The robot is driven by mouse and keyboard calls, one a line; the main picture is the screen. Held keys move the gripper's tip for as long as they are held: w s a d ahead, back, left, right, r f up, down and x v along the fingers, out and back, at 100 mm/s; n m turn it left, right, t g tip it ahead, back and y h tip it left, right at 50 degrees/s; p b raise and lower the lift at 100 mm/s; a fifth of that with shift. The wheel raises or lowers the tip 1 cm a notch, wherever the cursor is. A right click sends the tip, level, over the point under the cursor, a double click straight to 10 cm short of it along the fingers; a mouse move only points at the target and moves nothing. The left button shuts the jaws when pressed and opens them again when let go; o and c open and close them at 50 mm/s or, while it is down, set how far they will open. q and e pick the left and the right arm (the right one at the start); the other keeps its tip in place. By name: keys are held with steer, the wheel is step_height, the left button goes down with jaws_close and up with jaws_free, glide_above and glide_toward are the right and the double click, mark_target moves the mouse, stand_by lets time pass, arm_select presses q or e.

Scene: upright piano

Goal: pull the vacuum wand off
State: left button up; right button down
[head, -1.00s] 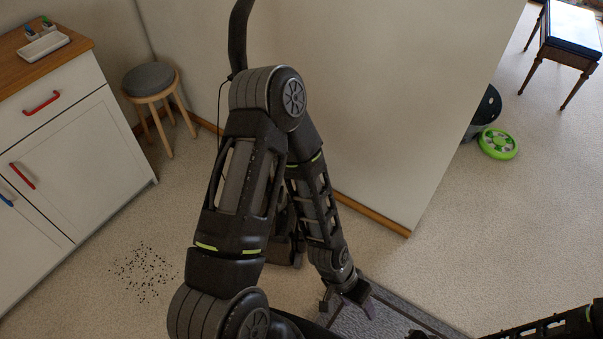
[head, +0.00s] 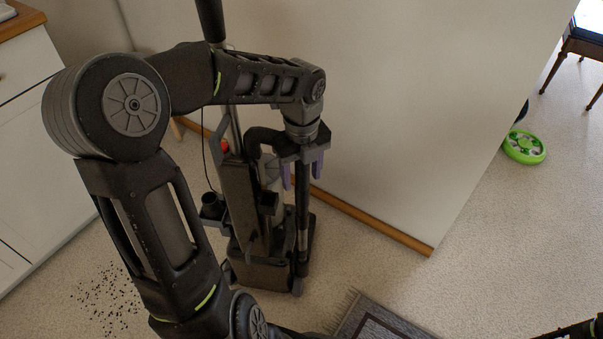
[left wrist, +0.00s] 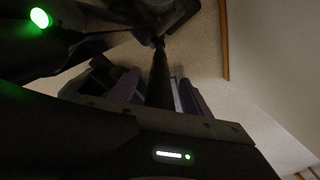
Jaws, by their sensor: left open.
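The upright vacuum cleaner (head: 238,200) stands on the carpet by the wall, dark grey and black. Its wand (head: 303,215) is a black upright tube at its right side. My left gripper (head: 303,172) is open at the upper part of the wand, with the tube between its two purple-grey fingers. In the left wrist view the wand (left wrist: 160,78) runs between the spread fingers, which appear apart from it. The wand's top is hidden by my gripper and wrist. Only a bit of my right arm shows at the bottom right corner; its gripper is out of sight.
A pale wall (head: 400,110) with a wooden baseboard stands close behind the vacuum. Dark crumbs (head: 108,300) lie on the carpet at left, beside a white cabinet (head: 45,165). A grey fringed rug (head: 375,318) lies in front. A green round toy (head: 524,147) is at right.

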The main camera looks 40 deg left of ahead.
mark_target(302, 196)
arm_select(q)
steer(key=shift+f, duration=0.1)
step_height(302, 196, down, 8)
steer(key=b, duration=0.3)
stand_by(0.4)
jaws_close()
stand_by(0.4)
stand_by(0.7)
